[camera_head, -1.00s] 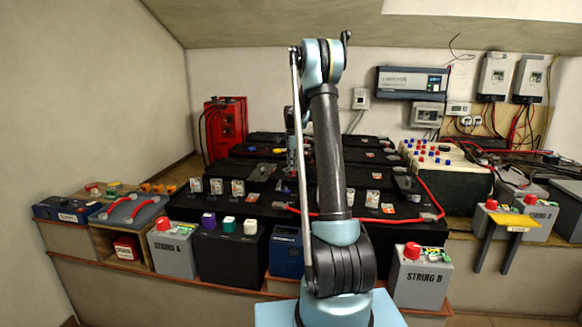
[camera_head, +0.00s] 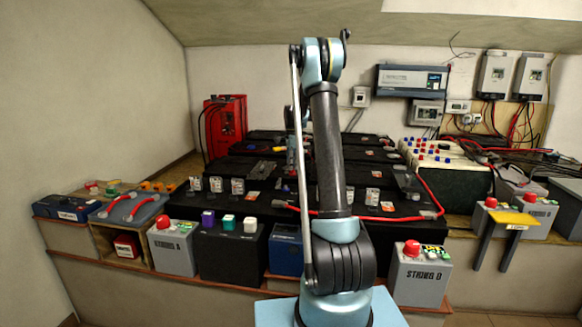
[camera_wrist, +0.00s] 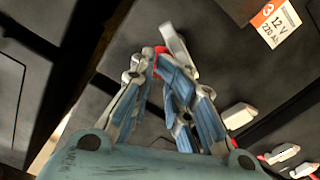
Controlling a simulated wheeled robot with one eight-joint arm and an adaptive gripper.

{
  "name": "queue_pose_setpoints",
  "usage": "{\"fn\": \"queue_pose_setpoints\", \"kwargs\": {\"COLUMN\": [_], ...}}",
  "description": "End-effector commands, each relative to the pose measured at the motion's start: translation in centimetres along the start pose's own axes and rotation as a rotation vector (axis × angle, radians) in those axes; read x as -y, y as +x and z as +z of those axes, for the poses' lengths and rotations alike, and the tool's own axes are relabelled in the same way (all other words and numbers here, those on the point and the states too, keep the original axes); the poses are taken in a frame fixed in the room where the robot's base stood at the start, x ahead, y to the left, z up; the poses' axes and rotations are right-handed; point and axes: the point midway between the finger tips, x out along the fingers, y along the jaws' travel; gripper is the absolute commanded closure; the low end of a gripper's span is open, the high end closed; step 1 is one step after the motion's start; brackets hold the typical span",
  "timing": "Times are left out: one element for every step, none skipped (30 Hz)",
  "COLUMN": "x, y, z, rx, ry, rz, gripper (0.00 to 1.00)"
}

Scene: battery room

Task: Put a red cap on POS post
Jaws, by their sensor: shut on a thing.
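My gripper (camera_wrist: 168,66) points down over the black batteries (camera_wrist: 120,60) in the wrist view. Its fingers are shut on a small red cap (camera_wrist: 160,49), of which only a sliver shows between the fingertips. A pale grey terminal tab (camera_wrist: 178,45) stands right beside the fingertips; I cannot tell whether the cap touches it. In the head view my gripper (camera_head: 292,165) is partly hidden behind my arm, over the battery bank (camera_head: 265,205). I cannot make out a POS marking in either view.
More terminals (camera_wrist: 240,116) with red parts lie at lower right in the wrist view. Grey boxes with red knobs, one at left (camera_head: 172,250) and one at right (camera_head: 420,276), stand in front. A red cable (camera_head: 428,190) crosses the batteries. A red charger (camera_head: 225,125) stands behind.

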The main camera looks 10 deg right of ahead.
Motion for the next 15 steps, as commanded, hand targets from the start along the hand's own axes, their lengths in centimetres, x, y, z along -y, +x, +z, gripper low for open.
{"fn": "queue_pose_setpoints", "kwargs": {"x": [0.02,0.02,0.02,0.02,0.03,0.03,0.03,0.03,0.03,0.03,0.03,0.03,0.03,0.03,0.03], "y": [0.09,0.12,0.16,0.18,0.19,0.19,0.18,0.18,0.18,0.18,0.18,0.18,0.17,0.17,0.17], "z": [0.05,0.06,0.07,0.07,0.07,0.07,0.07,0.08,0.08,0.08,0.08,0.08,0.08,0.08,0.08], "rx": [0.0,0.0,0.0,0.0,0.0,0.0,0.0,0.0,0.0,0.0,0.0,0.0,0.0,0.0,0.0], "ry": [-0.001,-0.001,-0.001,-0.001,-0.001,-0.001,-0.001,-0.001,-0.001,-0.001,-0.001,-0.001,-0.001,-0.001,-0.001], "rz": [0.0,0.0,0.0,0.0,0.0,0.0,0.0,0.0,0.0,0.0,0.0,0.0,0.0,0.0,0.0], "gripper": [0.98,0.98,0.98,0.98,0.98,0.98,0.98,0.98,0.98,0.98,0.98,0.98,0.98,0.8,0.71]}}
